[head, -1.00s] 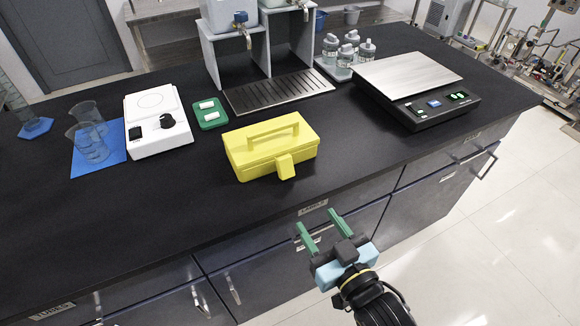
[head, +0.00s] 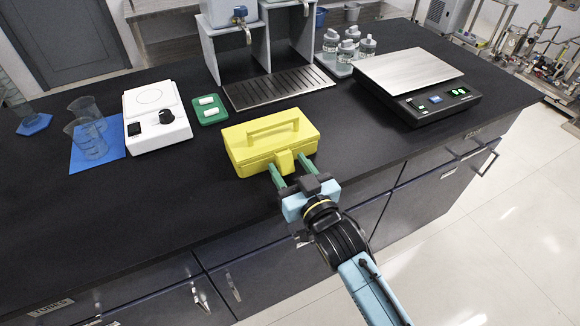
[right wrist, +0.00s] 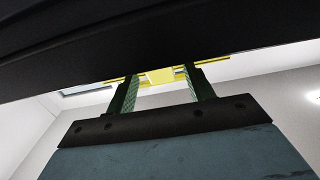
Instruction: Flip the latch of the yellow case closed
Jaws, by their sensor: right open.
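The yellow case (head: 262,140) with a top handle stands on the black bench near its front edge. Its latch (head: 284,161) is on the front face, toward the right, and partly hidden by my gripper. My right gripper (head: 289,170) is open, its green fingers reaching to the case front, one on either side of the latch. In the right wrist view the fingers (right wrist: 160,82) stand apart with the yellow latch (right wrist: 160,76) beyond and between them. I cannot tell whether they touch it. My left gripper is not in view.
A balance (head: 418,88) stands to the right, a drip grate (head: 278,89) behind. The bench around the case is clear.

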